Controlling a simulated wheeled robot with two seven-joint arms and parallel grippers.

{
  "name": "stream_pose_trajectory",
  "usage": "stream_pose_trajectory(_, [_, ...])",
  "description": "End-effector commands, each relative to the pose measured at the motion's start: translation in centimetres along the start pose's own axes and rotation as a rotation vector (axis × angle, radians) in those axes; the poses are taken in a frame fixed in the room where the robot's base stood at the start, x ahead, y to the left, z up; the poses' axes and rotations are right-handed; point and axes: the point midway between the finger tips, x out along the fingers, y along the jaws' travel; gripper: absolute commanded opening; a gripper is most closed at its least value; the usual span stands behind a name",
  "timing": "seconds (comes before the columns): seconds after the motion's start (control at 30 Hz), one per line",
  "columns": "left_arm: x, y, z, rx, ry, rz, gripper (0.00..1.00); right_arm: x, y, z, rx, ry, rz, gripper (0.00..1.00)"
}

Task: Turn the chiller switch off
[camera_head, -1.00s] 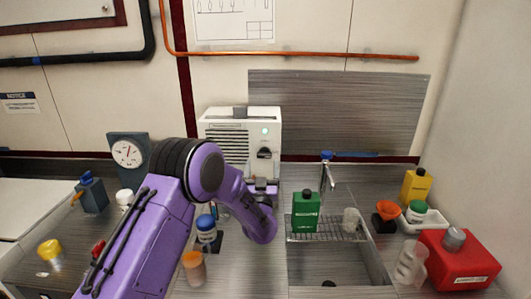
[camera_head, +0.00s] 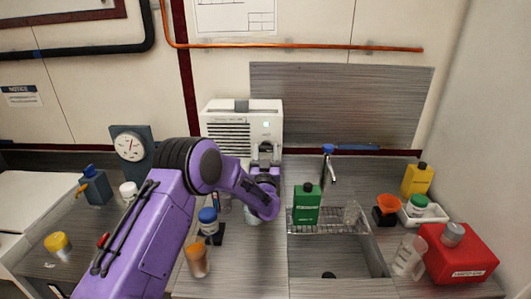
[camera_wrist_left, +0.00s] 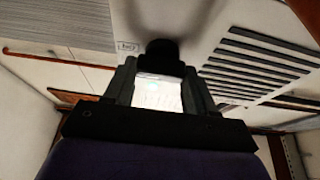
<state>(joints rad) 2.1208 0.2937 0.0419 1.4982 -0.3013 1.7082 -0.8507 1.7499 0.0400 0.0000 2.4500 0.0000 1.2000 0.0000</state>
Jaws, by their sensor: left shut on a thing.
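My left gripper (camera_head: 264,152) is at the front of the chiller, below the lamp, and covers the switch in the head view. In the left wrist view, the black switch knob (camera_wrist_left: 161,54) sits at the tips of my left gripper (camera_wrist_left: 161,72), which is shut on it. The knob's exact angle cannot be told. My right gripper is not in view.
A green bottle (camera_head: 306,204) stands at the sink rack (camera_head: 340,222), right of my arm. A blue-capped jar (camera_head: 208,222) and an orange-capped jar (camera_head: 197,262) stand close to my left arm. A gauge (camera_head: 130,146) stands at left; a red can (camera_head: 458,258) is at right.

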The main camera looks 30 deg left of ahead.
Motion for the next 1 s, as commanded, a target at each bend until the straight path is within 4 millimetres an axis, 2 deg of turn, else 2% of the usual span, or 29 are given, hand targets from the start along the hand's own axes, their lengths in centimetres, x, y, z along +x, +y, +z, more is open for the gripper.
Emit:
stream_pose_trajectory(0.37, [0.0, 0.0, 0.3, -0.158, 0.004, -0.066, 0.25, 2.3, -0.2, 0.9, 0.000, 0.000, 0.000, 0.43])
stream_pose_trajectory(1.0, [0.1, 0.1, 0.0, -0.714, 0.006, -0.293, 0.25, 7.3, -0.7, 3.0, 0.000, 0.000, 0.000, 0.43])
